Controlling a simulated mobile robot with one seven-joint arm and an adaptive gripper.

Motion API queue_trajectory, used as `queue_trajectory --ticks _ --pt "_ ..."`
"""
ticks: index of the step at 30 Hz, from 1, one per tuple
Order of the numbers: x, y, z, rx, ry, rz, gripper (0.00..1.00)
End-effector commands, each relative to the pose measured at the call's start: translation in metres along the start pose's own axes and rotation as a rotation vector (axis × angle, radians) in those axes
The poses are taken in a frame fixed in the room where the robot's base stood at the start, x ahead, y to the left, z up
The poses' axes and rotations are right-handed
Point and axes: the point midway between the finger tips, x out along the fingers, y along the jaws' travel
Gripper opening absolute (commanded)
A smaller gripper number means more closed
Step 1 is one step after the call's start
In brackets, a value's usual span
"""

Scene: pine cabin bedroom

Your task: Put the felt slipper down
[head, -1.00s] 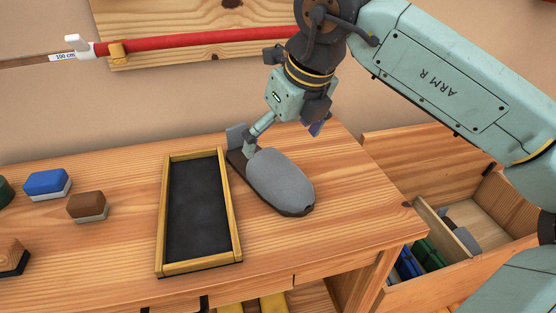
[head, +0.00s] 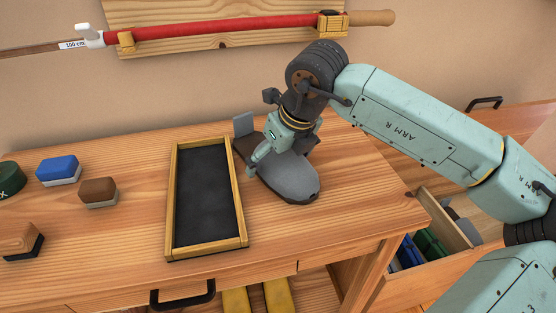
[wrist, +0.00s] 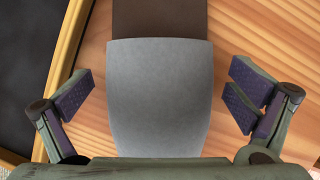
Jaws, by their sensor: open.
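The grey felt slipper (head: 288,178) with a dark sole lies on the wooden desk top, just right of the black-lined tray. In the wrist view the slipper's grey upper (wrist: 160,95) fills the middle, with its brown insole at the top. My gripper (head: 262,160) is over the slipper in the head view. In the wrist view my gripper (wrist: 160,98) is open, with one finger pad on each side of the slipper and a visible gap to it on both sides. Part of the slipper is hidden behind my gripper in the head view.
The wood-framed tray (head: 243,215) stands close left of the slipper. Blue (head: 58,169) and brown (head: 98,191) blocks and a wooden block (head: 20,240) lie farther left. An open drawer (head: 455,228) holding several items is at the right. Bare desk lies right of the slipper.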

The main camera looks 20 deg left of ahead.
Motion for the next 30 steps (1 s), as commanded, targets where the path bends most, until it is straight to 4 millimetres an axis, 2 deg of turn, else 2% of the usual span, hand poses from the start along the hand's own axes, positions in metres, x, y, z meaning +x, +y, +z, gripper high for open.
queue_trajectory --ticks 3,30 --pt "-0.0001 0.0000 -0.0001 0.000 0.000 0.000 1.00" --pt "-0.0007 0.0000 0.0000 0.000 0.000 0.000 0.41"
